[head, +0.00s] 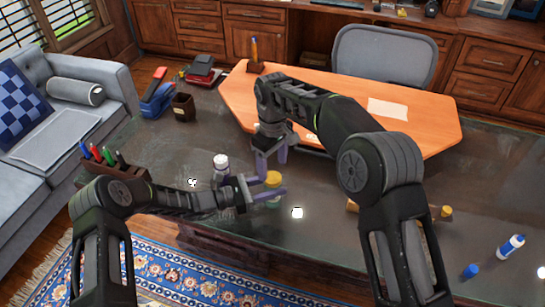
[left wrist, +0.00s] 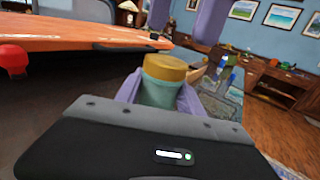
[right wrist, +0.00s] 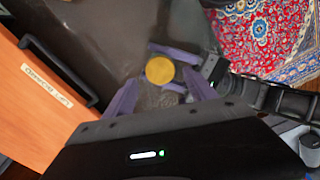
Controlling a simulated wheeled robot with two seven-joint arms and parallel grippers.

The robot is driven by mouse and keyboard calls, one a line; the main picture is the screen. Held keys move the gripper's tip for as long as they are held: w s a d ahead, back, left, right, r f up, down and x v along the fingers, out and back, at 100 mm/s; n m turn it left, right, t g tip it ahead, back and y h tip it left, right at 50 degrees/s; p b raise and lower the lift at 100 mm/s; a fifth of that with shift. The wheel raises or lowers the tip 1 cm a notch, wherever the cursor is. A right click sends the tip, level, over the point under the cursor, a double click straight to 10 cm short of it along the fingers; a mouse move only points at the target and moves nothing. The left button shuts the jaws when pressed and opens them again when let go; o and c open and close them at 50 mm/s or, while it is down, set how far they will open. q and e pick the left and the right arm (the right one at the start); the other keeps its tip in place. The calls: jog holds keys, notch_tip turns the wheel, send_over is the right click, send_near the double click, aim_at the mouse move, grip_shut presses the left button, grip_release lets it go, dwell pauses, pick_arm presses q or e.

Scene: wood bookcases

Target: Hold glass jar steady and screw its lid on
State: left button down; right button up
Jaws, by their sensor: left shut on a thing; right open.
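The glass jar (head: 272,198) stands upright on the dark glass desk, and its greenish body shows in the left wrist view (left wrist: 158,92). The gold-yellow lid (head: 273,178) is on the jar's mouth; I cannot tell how tightly it sits. It also shows in the left wrist view (left wrist: 165,67) and from above in the right wrist view (right wrist: 160,70). My left gripper (head: 274,190) is shut around the jar's body, below the lid. My right gripper (head: 272,165) is open just above the lid, with its fingers (right wrist: 160,92) apart on either side and not touching it.
A white-capped bottle (head: 221,165) stands left of the jar, near my left arm. A white and blue bottle (head: 510,246), a blue cap (head: 470,271) and a small yellow-capped item (head: 446,211) are at the right. An orange wood desktop (head: 340,105) lies behind. A pen holder (head: 115,170) is at the left.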

aim_at(273, 177)
jog(key=shift+f, duration=2.4)
grip_shut()
jog(key=shift+o, duration=0.8)
grip_release()
notch_tip(273, 177, up, 12)
